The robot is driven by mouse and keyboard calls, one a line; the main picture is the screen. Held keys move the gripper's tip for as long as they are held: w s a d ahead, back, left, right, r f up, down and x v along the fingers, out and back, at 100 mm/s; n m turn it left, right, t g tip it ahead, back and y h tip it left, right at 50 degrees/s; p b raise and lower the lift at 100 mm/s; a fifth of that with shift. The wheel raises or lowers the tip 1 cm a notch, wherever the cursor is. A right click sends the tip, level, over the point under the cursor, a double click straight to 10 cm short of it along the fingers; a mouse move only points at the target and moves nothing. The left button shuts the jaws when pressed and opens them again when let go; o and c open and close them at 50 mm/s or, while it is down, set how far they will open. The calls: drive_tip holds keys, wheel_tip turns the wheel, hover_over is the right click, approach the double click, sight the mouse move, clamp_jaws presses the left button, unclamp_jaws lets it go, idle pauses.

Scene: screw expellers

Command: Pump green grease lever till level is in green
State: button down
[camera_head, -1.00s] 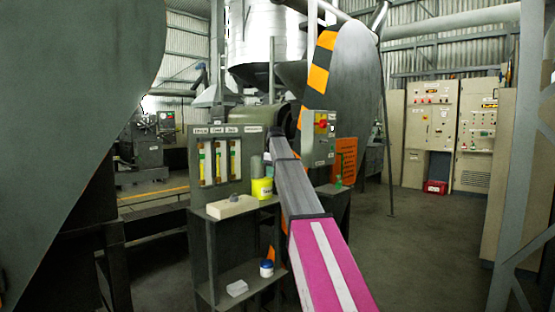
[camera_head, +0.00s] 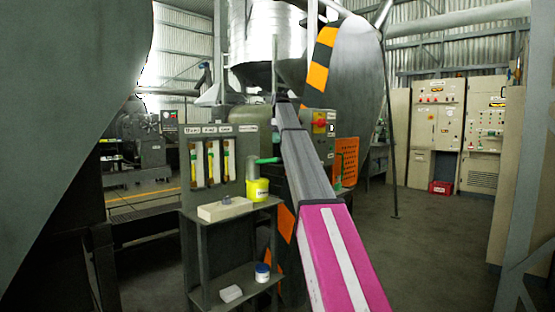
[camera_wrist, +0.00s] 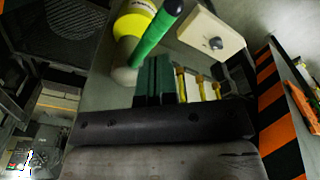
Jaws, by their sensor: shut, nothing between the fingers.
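The green grease lever (camera_head: 267,160) sticks out to the right from the top of a yellow grease pot (camera_head: 257,190) in the head view. In the wrist view the lever (camera_wrist: 156,38) crosses in front of the yellow pot (camera_wrist: 133,24). Three upright level gauges (camera_head: 211,163) are on the panel left of the pot; they also show in the wrist view (camera_wrist: 202,86). Their exact levels are too small to read. My gripper (camera_wrist: 156,60) is shut and empty, its dark green fingers together just below the lever in the picture. Whether they touch it I cannot tell. In the head view my arm hides it.
A pale box (camera_head: 225,208) with a grey knob sits on the shelf left of the pot. A blue-and-white jar (camera_head: 262,272) and a white block (camera_head: 231,293) are on the lower shelf. A grey switch box (camera_head: 320,125) and an orange perforated guard (camera_head: 346,162) stand right of my arm.

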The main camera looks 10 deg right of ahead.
sight(276, 161)
drive_tip(key=shift+w+d+r, duration=0.1)
drive_tip(key=shift+d+r, duration=0.05)
drive_tip(key=shift+r, duration=0.25)
drive_tip(key=shift+f, duration=0.15)
drive_tip(key=shift+a+f, duration=0.2)
drive_tip(key=shift+f, duration=1.45)
drive_tip(key=shift+a+f, duration=0.15)
drive_tip(key=shift+f, duration=1.5)
drive_tip(key=shift+f, duration=0.1)
drive_tip(key=shift+f, duration=2.15)
